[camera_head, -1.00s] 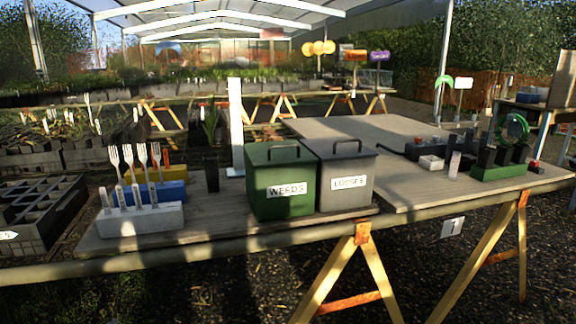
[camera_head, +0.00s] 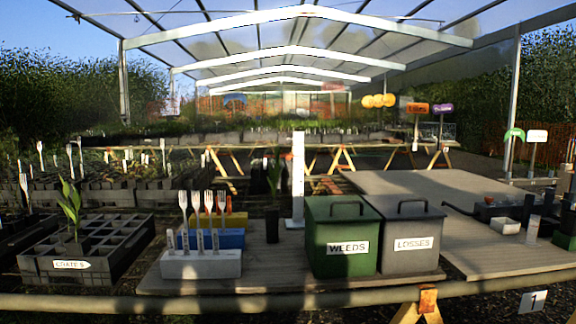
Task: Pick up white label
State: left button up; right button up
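A white block (camera_head: 200,266) stands at the front left of the wooden table, with several short, upright white labels (camera_head: 200,241) in its top. Several white fork-shaped pieces (camera_head: 209,204) rise just behind them; I cannot tell which block holds each one. A blue block (camera_head: 232,239) and a yellow block (camera_head: 238,219) stand behind the white one, partly hidden. Neither of my grippers is in view.
A green WEEDS bin (camera_head: 330,262) and a grey LOSSES bin (camera_head: 418,258) stand right of the blocks. A tall white post (camera_head: 298,175) and a dark pot (camera_head: 272,224) are behind. A black compartment tray (camera_head: 45,268) with a seedling lies left. Bare tabletop (camera_head: 265,265) lies between blocks and bins.

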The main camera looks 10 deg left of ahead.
aim_at(200, 242)
jog(key=j+u, duration=0.1)
jog(key=u, duration=0.7)
